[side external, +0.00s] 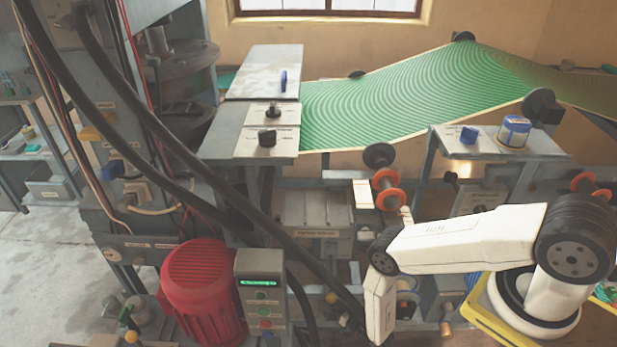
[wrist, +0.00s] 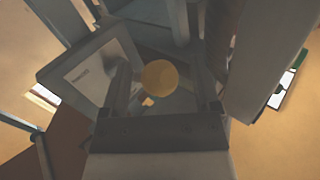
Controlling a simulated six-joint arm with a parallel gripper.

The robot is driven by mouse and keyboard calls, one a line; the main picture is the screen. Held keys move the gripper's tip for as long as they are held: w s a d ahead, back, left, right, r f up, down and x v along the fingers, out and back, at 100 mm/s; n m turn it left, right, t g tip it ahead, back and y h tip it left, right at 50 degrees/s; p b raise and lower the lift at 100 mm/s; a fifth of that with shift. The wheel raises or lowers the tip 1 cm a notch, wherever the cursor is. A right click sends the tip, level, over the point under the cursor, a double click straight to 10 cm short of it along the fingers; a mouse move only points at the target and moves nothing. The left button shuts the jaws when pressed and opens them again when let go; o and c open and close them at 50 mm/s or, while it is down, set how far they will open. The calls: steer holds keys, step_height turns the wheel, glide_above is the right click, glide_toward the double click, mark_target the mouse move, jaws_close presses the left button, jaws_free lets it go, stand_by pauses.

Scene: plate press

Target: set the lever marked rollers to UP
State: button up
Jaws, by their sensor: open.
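In the wrist view my gripper (wrist: 166,92) is open. Its two dark fingers stand apart, one on each side of a round ochre knob (wrist: 159,75). The knob appears between and slightly beyond the fingers; I cannot tell whether either touches it. It looks like a lever's end seen nearly head-on, so its up or down position does not show. A grey plate (wrist: 90,68) with a small blurred label is left of the knob; I cannot read it for certain. In the side view my wrist reaches down at the bottom centre, and the fingertips do not show.
A red motor (side external: 203,290) and a grey control box (side external: 261,290) with a green display stand left of my arm. Orange-flanged rollers (side external: 388,190) and a green belt (side external: 400,95) are above. Grey machine parts crowd closely around the gripper in the wrist view.

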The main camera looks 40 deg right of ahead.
steer(key=shift+w, duration=1.15)
jaws_close()
stand_by(0.7)
